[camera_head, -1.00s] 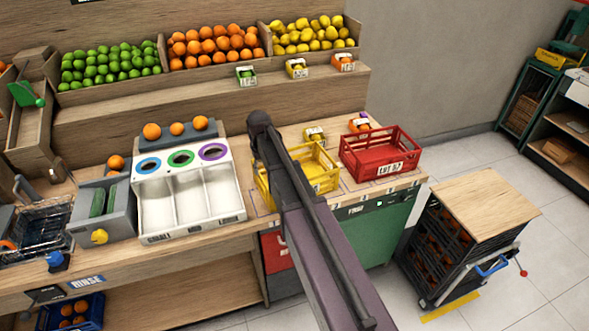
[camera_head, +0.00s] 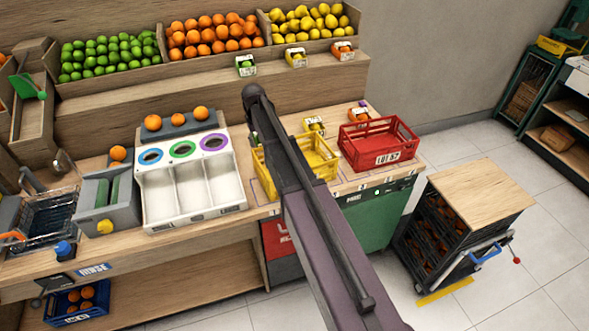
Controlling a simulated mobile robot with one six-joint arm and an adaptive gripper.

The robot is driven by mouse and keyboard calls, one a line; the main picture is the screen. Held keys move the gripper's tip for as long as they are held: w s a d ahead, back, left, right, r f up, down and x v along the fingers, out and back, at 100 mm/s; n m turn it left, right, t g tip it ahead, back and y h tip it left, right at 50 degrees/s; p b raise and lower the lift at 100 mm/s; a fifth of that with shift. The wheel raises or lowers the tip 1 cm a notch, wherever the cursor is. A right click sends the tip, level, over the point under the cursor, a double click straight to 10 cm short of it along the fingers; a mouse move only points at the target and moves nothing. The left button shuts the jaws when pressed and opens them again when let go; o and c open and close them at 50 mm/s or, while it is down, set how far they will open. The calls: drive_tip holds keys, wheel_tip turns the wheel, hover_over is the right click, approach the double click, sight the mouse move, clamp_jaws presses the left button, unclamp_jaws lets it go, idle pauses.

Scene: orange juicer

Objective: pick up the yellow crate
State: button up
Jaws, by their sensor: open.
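The yellow crate (camera_head: 322,168) stands on the wooden counter in the head view, just left of the red crate. It is an open slatted crate and looks empty where I can see inside. My own dark arm crosses in front of it and hides its middle and part of its left side. My gripper cannot be made out in this view; only arm links show, so its place relative to the crate is hidden.
The red crate (camera_head: 378,146) stands close on the right. A white three-bin sorter (camera_head: 150,205) is on the left. Small labelled boxes stand behind the yellow crate. A wood-topped crate stack (camera_head: 470,190) stands on the floor at right.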

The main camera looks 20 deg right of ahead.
sight(260, 165)
drive_tip(key=shift+f+b, duration=3.9)
drive_tip(key=shift+f, duration=0.2)
drive_tip(key=shift+f, duration=0.1)
drive_tip(key=shift+w+f+b, duration=0.15)
drive_tip(key=shift+f+b, duration=2.35)
drive_tip(key=shift+b, duration=0.1)
clamp_jaws()
